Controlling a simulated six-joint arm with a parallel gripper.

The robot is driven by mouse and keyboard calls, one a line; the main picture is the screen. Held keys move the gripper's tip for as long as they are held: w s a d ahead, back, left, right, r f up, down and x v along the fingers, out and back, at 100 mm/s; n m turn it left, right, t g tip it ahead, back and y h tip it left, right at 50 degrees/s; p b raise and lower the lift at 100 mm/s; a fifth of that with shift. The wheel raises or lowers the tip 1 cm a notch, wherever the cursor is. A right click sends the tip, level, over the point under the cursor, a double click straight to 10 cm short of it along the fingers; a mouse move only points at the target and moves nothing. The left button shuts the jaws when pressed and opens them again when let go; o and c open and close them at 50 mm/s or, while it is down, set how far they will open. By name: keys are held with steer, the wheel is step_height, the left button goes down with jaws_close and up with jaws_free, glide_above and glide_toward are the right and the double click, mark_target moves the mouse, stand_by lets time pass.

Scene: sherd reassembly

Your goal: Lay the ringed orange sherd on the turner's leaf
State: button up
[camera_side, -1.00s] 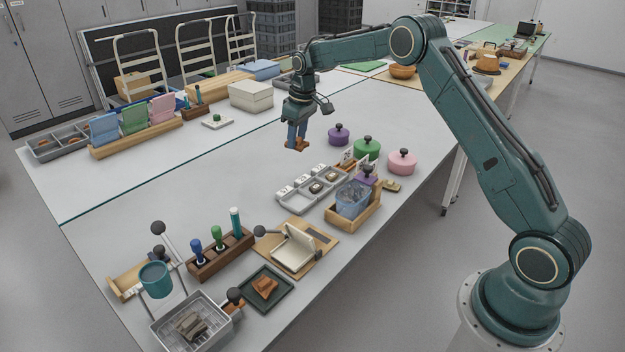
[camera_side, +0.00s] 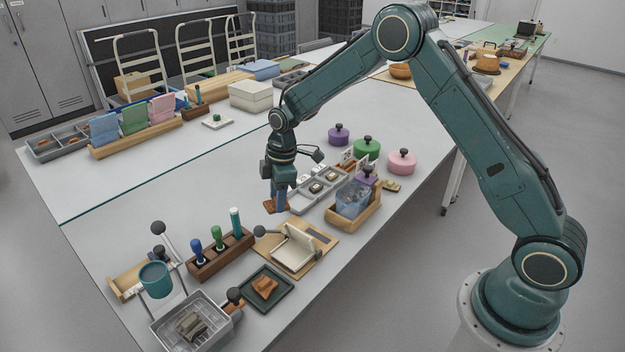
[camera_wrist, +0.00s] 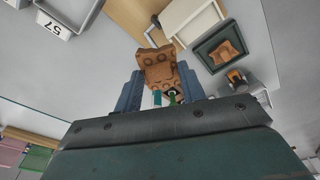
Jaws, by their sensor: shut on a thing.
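The ringed orange sherd (camera_side: 276,205) is in my gripper (camera_side: 279,201), held above the bench. In the wrist view the sherd (camera_wrist: 157,70) shows round ring marks and sits between the two blue-grey fingers (camera_wrist: 157,92), which are shut on it. The turner is a wooden board with a cream hinged leaf (camera_side: 294,252) and a dark ball knob. It lies below and to the right of my gripper in the side view, apart from the sherd. The leaf (camera_wrist: 190,18) also shows at the top of the wrist view, with no sherd on it.
A dark green tray (camera_side: 284,304) holds another orange sherd (camera_side: 264,286). A wooden rack (camera_side: 208,268) with upright handled tools stands left of the turner.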

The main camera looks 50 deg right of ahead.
steer(key=s+a+f+n, duration=0.3)
steer(key=s+a+n, duration=0.1)
steer(key=s+a, duration=0.2)
steer(key=shift+s+n+g, duration=0.2)
steer(key=shift+n+g, duration=0.1)
steer(key=shift+n, duration=0.1)
steer(key=shift+f, duration=0.2)
glide_above(288, 257)
steer(key=shift+s+a+f, duration=0.1)
steer(key=shift+a+f, duration=0.1)
steer(key=shift+f, duration=0.95)
steer(key=shift+a+f, duration=0.2)
steer(key=shift+f, duration=0.9)
steer(key=shift+d+f, duration=0.55)
steer(key=shift+f, duration=0.5)
steer(key=shift+f, duration=0.3)
steer(key=o, duration=0.7)
steer(key=shift+d, duration=0.1)
steer(key=shift+r, duration=0.2)
